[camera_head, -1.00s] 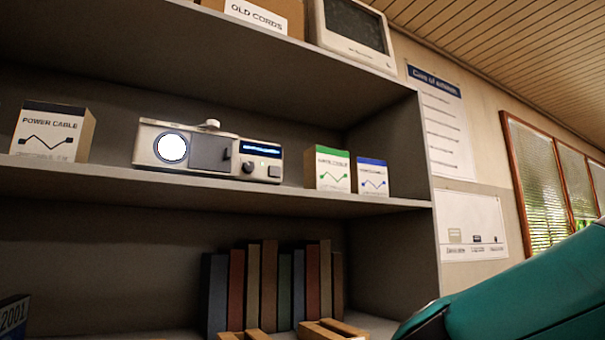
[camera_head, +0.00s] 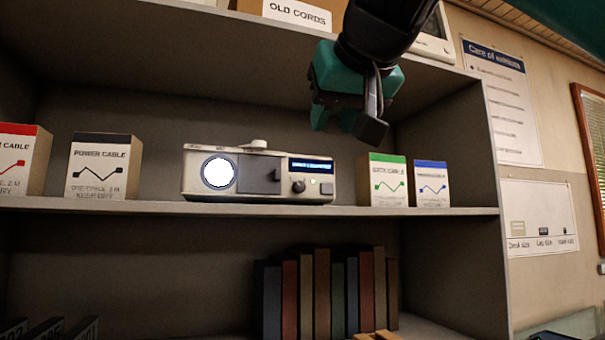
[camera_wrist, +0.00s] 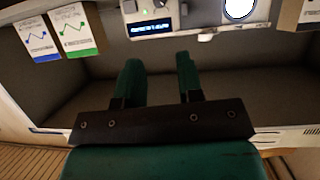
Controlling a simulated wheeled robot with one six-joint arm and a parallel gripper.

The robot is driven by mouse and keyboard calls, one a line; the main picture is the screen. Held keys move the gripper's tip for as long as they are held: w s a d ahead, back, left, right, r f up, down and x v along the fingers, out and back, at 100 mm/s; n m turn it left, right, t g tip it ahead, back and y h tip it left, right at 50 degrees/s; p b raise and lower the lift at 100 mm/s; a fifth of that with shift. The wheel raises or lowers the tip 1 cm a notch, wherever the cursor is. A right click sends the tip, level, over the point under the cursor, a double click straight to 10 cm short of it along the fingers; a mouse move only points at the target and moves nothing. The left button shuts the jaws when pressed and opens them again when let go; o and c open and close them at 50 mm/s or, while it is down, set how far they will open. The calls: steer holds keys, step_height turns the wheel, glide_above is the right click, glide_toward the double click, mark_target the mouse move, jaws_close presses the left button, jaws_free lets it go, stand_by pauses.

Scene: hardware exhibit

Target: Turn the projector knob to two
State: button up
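The projector (camera_head: 258,175) is a white box on the middle shelf, with a bright round lens at its left. A lit blue display and a dark round knob (camera_head: 298,187) are on its right half. A tab sits on its top. I cannot tell which number the knob points to. My gripper (camera_head: 345,125) hangs from the top of the head view, above and right of the projector and apart from it. In the wrist view my gripper (camera_wrist: 160,82) shows two green fingers spread apart with nothing between them. The projector (camera_wrist: 190,18) appears upside down at the top there.
A green-striped box (camera_head: 388,181) and a blue-striped box (camera_head: 431,184) stand right of the projector. A power cable box (camera_head: 103,168) and a red-topped box (camera_head: 20,160) stand left. The upper shelf (camera_head: 230,50) overhangs. Books (camera_head: 322,295) stand below.

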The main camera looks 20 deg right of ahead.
mark_target(301, 186)
steer(key=b+x, duration=0.3)
steer(key=x, duration=1.4)
steer(key=shift+w+d+f, duration=0.1)
steer(key=shift+f, duration=0.05)
jaws_close()
